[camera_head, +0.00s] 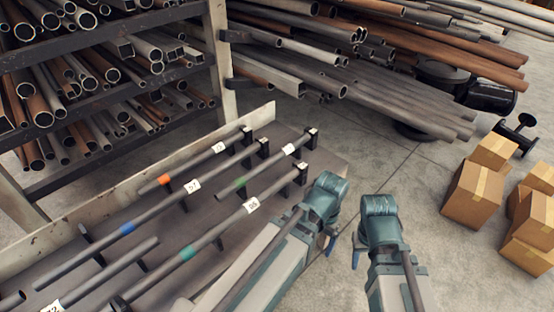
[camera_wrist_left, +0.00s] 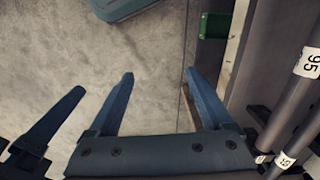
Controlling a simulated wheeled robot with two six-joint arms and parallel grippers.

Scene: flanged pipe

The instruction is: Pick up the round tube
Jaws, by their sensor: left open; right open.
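Several dark round tubes lie side by side on a low rack: one with an orange band (camera_head: 165,180), one with a blue band (camera_head: 127,229), one with a green band (camera_head: 240,183) and one with a teal band (camera_head: 187,254). White number tags sit on them. My left gripper (camera_head: 331,243) is right of the rack, pointing down, open and empty; in the left wrist view its two blue fingers (camera_wrist_left: 159,80) are apart over bare floor. Tubes with tags (camera_wrist_left: 300,85) show at that view's right edge, outside the fingers. My right gripper (camera_head: 356,250) hangs further right, over floor; its fingers are mostly hidden.
A shelf (camera_head: 90,130) full of pipes stands behind the rack at upper left. More pipes (camera_head: 370,75) are piled at the back. Cardboard boxes (camera_head: 473,195) stand at the right. Black upright brackets (camera_head: 301,174) stick up along the rack. The concrete floor (camera_head: 400,165) between is clear.

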